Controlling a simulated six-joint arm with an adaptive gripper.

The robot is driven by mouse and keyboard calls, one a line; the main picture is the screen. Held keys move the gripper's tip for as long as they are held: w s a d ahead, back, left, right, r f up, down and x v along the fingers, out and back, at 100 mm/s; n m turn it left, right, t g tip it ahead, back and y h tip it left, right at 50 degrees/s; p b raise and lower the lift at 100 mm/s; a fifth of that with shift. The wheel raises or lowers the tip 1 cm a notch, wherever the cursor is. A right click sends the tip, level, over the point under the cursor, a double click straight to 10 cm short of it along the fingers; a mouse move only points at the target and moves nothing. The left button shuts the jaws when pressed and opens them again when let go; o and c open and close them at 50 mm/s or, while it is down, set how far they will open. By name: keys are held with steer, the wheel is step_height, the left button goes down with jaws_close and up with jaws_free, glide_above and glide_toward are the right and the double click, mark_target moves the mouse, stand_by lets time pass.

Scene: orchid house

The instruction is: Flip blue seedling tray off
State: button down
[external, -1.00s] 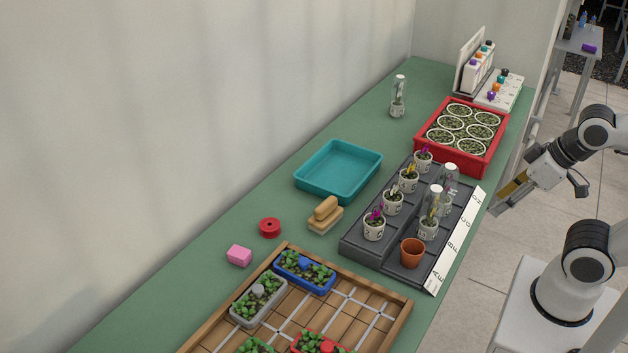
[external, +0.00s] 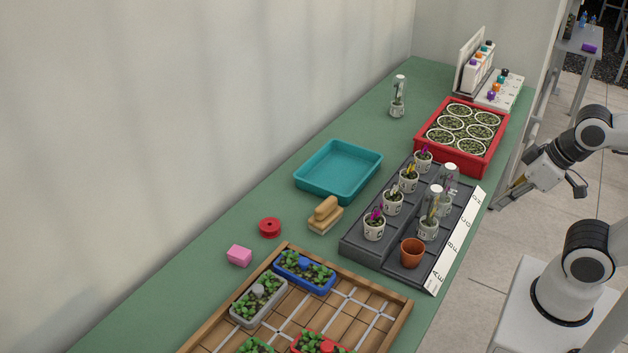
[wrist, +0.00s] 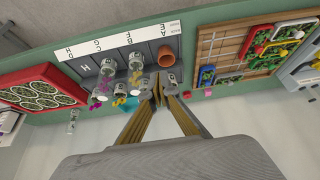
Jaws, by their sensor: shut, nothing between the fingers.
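The blue seedling tray (external: 318,289) sits at the far corner of a wooden gridded frame (external: 395,322), holding green seedlings with a small blue knob among them. It also shows in the wrist view (wrist: 207,84), small, at the frame's lower left corner. My gripper (external: 497,208) is at the right, beyond the bench's front edge, well apart from the blue tray. In the wrist view its fingers (wrist: 158,96) are together with nothing between them.
Grey (external: 240,322) and red seedling trays (external: 298,348) share the frame. A dark stepped rack (external: 390,262) with potted orchids and tall clear-covered pots stands between my gripper and the blue tray. A teal tray (external: 345,190), brush (external: 326,214) and red crate (external: 490,165) are on the bench.

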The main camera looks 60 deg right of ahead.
steer(key=f, duration=0.2)
steer(key=n+g+y, duration=0.2)
steer(key=n, duration=0.3)
glide_above(289, 268)
steer(key=s, duration=0.1)
step_height(289, 268, down, 9)
steer(key=shift+s+d+f, duration=0.15)
steer(key=shift+d+f, duration=0.1)
steer(key=shift+f, duration=0.15)
stand_by(0.5)
steer(key=x, duration=1)
steer(key=shift+d, duration=0.1)
steer(key=shift+s+d+f, duration=0.1)
steer(key=shift+s+d, duration=0.35)
steer(key=shift+s, duration=0.4)
steer(key=shift+s+d+f, duration=0.1)
steer(key=shift+s+d, duration=0.35)
steer(key=shift+s, duration=0.4)
